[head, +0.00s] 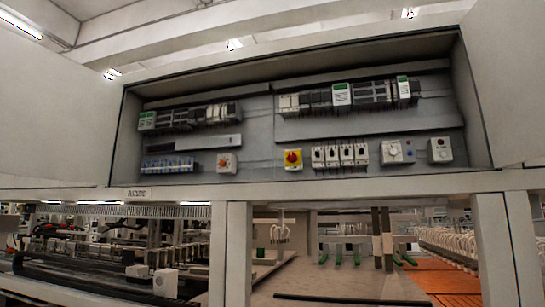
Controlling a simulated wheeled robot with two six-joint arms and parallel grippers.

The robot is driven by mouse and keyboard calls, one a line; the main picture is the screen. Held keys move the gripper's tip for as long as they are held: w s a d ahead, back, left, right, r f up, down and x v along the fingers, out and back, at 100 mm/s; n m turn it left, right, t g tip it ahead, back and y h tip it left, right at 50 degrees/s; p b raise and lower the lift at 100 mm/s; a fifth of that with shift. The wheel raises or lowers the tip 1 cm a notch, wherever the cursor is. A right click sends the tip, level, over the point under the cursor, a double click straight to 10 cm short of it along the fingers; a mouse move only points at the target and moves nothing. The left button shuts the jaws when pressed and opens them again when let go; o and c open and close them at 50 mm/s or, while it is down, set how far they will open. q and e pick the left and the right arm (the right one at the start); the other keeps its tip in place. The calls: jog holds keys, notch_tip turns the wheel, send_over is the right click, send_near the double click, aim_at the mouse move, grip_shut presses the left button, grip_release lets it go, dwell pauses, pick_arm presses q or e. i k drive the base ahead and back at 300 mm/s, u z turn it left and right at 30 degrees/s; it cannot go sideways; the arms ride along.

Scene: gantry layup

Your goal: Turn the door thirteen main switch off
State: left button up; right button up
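An open electrical cabinet (258,172) spans the middle of the head view, above a frame beam. Neither of my grippers shows.
Breakers (340,155) sit right of the yellow plate, then a box with a blue mark (397,151) and another box (440,149). Module rows run above. Large pale panels flank the opening, left (55,110) and right (510,80). Posts (238,250) and machinery stand below.

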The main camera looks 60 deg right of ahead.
aim_at(292, 158)
jog(key=i, duration=3.2)
jog(key=z, duration=1.8)
